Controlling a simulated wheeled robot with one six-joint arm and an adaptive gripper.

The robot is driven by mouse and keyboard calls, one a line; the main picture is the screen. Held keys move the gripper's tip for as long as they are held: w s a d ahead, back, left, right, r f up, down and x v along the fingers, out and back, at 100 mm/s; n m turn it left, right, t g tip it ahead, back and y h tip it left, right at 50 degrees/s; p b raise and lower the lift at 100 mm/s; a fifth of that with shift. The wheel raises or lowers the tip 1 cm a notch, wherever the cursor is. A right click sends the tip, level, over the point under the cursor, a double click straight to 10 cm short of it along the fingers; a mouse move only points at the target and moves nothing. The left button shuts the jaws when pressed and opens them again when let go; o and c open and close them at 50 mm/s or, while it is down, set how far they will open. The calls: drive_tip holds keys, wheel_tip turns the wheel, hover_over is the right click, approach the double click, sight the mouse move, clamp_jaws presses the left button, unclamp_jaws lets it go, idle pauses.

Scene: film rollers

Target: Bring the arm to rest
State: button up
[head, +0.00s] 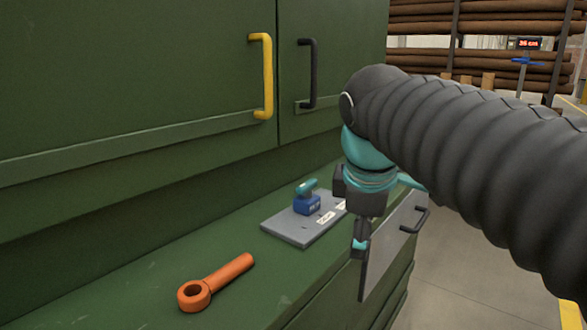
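My gripper (360,244) hangs at the end of my black sleeved arm, right of the middle of the head view, and points down. It is seen from the side, with one dark finger and a teal tip showing. Whether it is open or shut does not show. Its tip overlaps the left part of a grey panel with a black handle (394,245); I cannot tell whether they touch. No held object shows.
A green ledge (130,300) bears an orange ring-ended tool (215,284) and a grey plate (287,232) with a blue, teal-topped device (307,201). Green doors with a yellow handle (264,76) and a black handle (309,73) rise behind. Open floor (468,265) lies right.

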drive_tip(key=s+d+f+m, duration=0.2)
drive_tip(key=s+f+m, duration=0.4)
drive_tip(key=f+m, duration=0.1)
drive_tip(key=s+d+f+m+t+y, duration=0.1)
drive_tip(key=s+d+f+m, duration=0.2)
drive_tip(key=s+f+m, duration=0.3)
wheel_tip(320, 180, down, 4)
drive_tip(key=shift+s+f+m, duration=0.15)
drive_tip(key=shift+f+m, duration=0.05)
drive_tip(key=shift+m, duration=0.5)
